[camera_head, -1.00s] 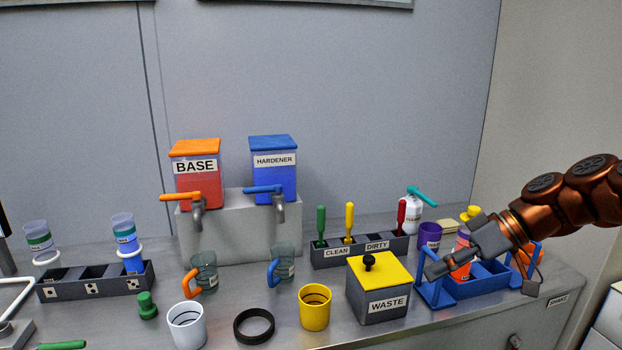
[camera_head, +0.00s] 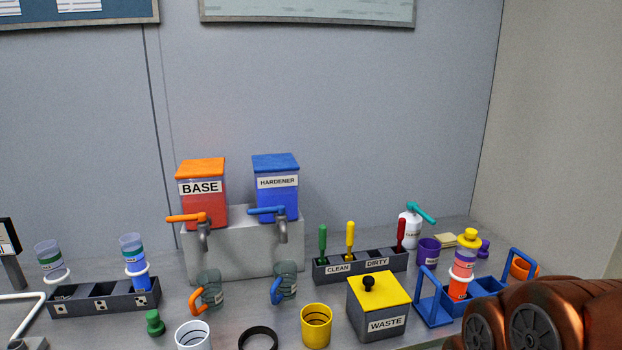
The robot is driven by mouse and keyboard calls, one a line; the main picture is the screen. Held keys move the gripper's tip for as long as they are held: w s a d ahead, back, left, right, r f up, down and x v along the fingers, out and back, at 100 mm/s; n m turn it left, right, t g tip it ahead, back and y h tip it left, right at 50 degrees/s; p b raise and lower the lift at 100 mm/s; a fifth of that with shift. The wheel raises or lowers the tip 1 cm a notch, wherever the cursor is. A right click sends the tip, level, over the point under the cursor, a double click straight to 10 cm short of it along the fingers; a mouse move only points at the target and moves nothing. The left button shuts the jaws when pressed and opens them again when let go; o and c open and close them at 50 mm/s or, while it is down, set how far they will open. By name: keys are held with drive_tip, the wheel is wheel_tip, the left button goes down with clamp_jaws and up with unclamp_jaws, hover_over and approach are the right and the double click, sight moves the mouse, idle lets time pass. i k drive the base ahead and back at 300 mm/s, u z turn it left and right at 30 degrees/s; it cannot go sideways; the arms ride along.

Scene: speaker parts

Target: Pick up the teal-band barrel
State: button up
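Two clear barrels with green-to-teal bands stand at the left rack: one (camera_head: 49,255) at its far left end, and one (camera_head: 133,249) with blue below its band. I cannot tell for certain which band is the teal one. A third barrel (camera_head: 464,268), with a yellow cap, a purple band and an orange lower part, stands upright in the blue carrier (camera_head: 433,311) at the right. My arm shows at the bottom right corner, but my gripper is out of view.
The dark rack (camera_head: 93,303) has middle slots that look empty. A green cap (camera_head: 155,323), white cup (camera_head: 193,338), black ring (camera_head: 258,339), yellow cup (camera_head: 316,326) and waste box (camera_head: 378,320) line the front. BASE (camera_head: 203,196) and HARDENER (camera_head: 277,190) dispensers stand behind.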

sight(137, 266)
drive_tip(key=u, duration=1.6)
drive_tip(key=k, duration=0.45)
drive_tip(key=u, duration=1.6)
drive_tip(key=i, duration=0.9)
drive_tip(key=z, duration=0.55)
drive_tip(key=i, duration=0.7)
drive_tip(key=z, duration=0.9)
drive_tip(key=i, duration=0.65)
drive_tip(key=z, duration=0.05)
